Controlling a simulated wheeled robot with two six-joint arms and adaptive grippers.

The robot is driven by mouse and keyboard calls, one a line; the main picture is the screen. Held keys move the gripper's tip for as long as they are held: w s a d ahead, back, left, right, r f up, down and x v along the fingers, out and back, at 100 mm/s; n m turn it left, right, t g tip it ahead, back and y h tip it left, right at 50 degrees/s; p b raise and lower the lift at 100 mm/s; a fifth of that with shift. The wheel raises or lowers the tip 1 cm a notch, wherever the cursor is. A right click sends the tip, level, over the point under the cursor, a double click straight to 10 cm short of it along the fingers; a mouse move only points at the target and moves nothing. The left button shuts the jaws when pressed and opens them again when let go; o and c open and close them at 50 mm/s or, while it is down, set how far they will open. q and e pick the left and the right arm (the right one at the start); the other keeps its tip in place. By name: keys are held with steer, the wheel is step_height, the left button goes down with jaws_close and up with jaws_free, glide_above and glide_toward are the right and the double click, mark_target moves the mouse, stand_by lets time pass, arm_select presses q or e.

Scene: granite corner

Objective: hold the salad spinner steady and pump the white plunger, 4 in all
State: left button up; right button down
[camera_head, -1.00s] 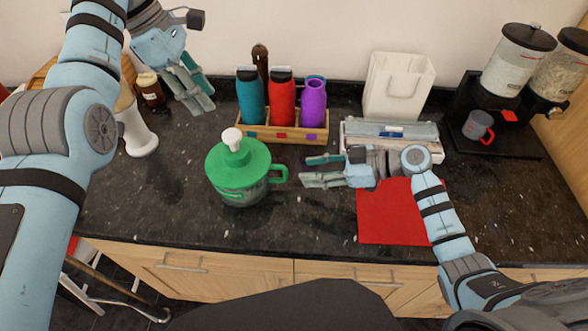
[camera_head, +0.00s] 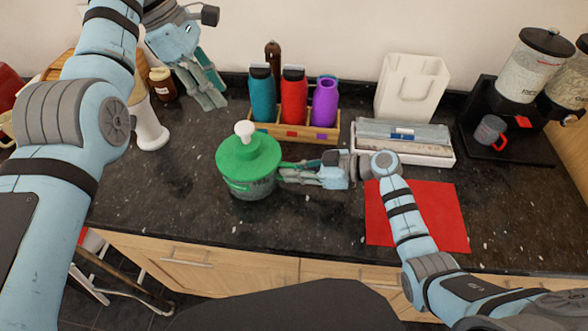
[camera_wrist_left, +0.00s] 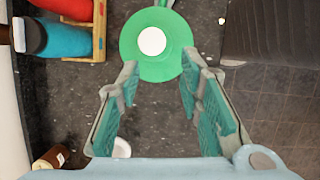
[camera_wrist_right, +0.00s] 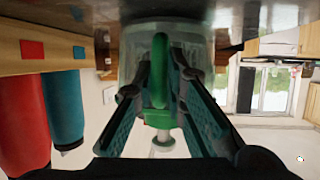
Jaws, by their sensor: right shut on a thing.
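The salad spinner (camera_head: 248,165) stands upright on the dark counter, with a green lid and a clear bowl. Its white plunger (camera_head: 244,130) sticks up from the middle of the lid. My right gripper (camera_head: 287,172) is shut on the spinner's green handle, which shows between the fingers in the right wrist view (camera_wrist_right: 160,70). My left gripper (camera_head: 216,98) is open and empty, raised behind and left of the spinner in the head view. The left wrist view looks down on the green lid (camera_wrist_left: 155,68) and the plunger's round white top (camera_wrist_left: 152,41) beyond the open fingers.
A wooden rack (camera_head: 298,132) with teal, red and purple bottles stands behind the spinner. A red mat (camera_head: 447,215) lies to the right, with a white box (camera_head: 420,150) behind it. A white mortar-like vessel (camera_head: 150,130) and brown jar (camera_head: 162,84) stand left.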

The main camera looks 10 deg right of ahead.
arm_select(q)
jaws_close()
steer(key=shift+f, duration=0.1)
stand_by(1.2)
